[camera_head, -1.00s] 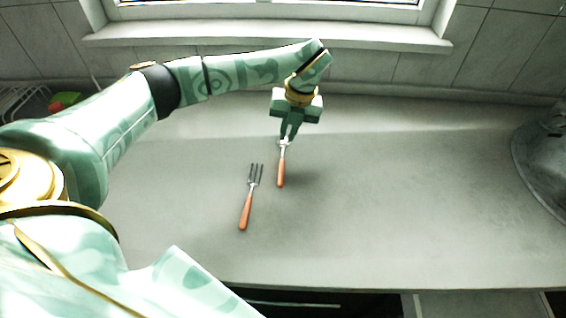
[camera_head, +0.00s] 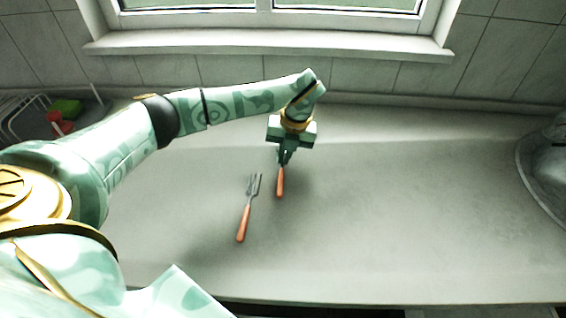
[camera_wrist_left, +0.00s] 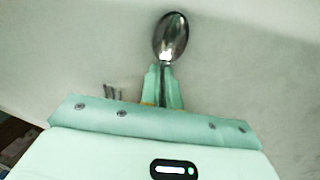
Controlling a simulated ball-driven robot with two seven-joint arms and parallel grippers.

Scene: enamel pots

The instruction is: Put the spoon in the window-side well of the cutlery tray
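The spoon has an orange handle (camera_head: 280,182), which points toward me on the grey counter in the head view. Its shiny metal bowl (camera_wrist_left: 171,36) shows in the left wrist view; in the head view my gripper hides it. My left gripper (camera_head: 285,157) points down at the spoon's neck. In the left wrist view its two green fingers (camera_wrist_left: 164,86) are close together with the metal stem between them, so it looks shut on the spoon. I cannot tell whether the spoon touches the counter. The cutlery tray and my right gripper are not in view.
A fork (camera_head: 247,208) with an orange handle lies just left of the spoon. A dish rack (camera_head: 28,117) with red and green items stands at the far left. A grey metal object (camera_head: 545,165) is at the right edge. The window sill (camera_head: 270,43) runs behind.

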